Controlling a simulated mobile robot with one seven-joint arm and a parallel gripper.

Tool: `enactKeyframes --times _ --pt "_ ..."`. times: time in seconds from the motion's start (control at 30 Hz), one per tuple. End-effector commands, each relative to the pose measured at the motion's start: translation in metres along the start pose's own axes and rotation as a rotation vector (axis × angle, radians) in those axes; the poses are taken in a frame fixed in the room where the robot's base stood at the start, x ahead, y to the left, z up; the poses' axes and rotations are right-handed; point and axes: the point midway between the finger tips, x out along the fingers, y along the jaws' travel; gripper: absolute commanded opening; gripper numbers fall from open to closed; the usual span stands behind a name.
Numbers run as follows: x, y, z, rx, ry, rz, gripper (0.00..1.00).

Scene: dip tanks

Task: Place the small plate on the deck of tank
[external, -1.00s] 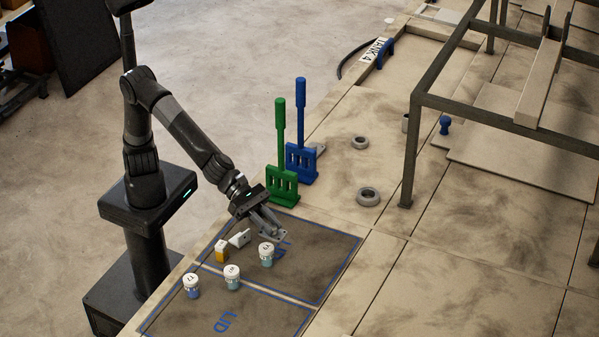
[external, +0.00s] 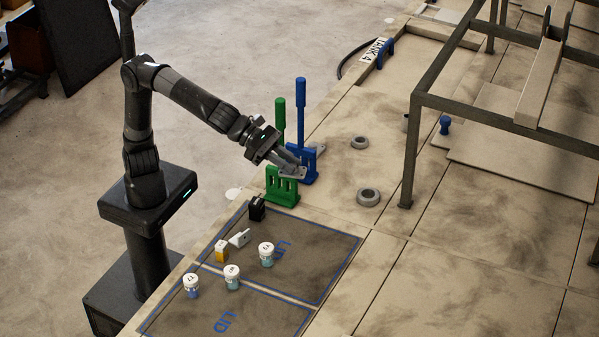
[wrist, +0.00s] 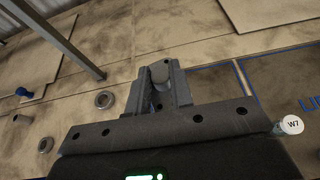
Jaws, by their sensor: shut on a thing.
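My gripper (external: 288,163) is shut on the small plate (external: 295,173), a grey piece with holes at the fingertips. In the external view it is in front of the green and blue lever racks, above the deck (external: 330,210), and covers part of them. In the wrist view the fingers (wrist: 160,85) close on a grey rounded piece (wrist: 160,70); most of it is hidden. The "TANK 4" label (external: 375,50) is at the far end of the deck.
A green rack (external: 282,190) and a blue rack (external: 302,165) have upright handles. Two grey rings (external: 368,197) lie to the right, near a metal frame leg (external: 409,160).

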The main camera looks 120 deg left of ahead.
Motion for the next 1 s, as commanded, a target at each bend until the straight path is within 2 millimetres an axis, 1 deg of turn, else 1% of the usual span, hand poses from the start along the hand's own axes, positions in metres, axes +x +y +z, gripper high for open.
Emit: enactKeyframes --times 0.03,0.17,0.2,0.27,0.3,0.37,0.4,0.47,0.5,0.57,0.6,0.73,0.8,0.87,1.0 --pt "-0.010 0.012 0.017 -0.015 -0.007 0.030 0.00" --pt "-0.036 0.055 0.058 -0.060 -0.008 0.140 0.00" --pt "-0.046 0.070 0.071 -0.075 -0.007 0.179 0.00" --pt "-0.061 0.093 0.089 -0.101 -0.008 0.237 0.00" --pt "-0.072 0.108 0.101 -0.117 -0.008 0.277 0.00" --pt "-0.089 0.132 0.117 -0.141 -0.008 0.339 0.00" --pt "-0.101 0.148 0.128 -0.159 -0.008 0.380 0.00" --pt "-0.119 0.172 0.142 -0.184 -0.009 0.444 0.00" --pt "-0.130 0.188 0.150 -0.201 -0.009 0.487 0.00" --pt "-0.148 0.212 0.162 -0.227 -0.009 0.549 0.00" --pt "-0.159 0.228 0.167 -0.242 -0.008 0.590 0.00" --pt "-0.188 0.270 0.179 -0.286 -0.005 0.700 0.00" --pt "-0.201 0.290 0.182 -0.308 -0.005 0.750 0.00" --pt "-0.210 0.305 0.183 -0.325 -0.003 0.788 0.00" --pt "-0.228 0.341 0.180 -0.363 -0.001 0.879 0.00"
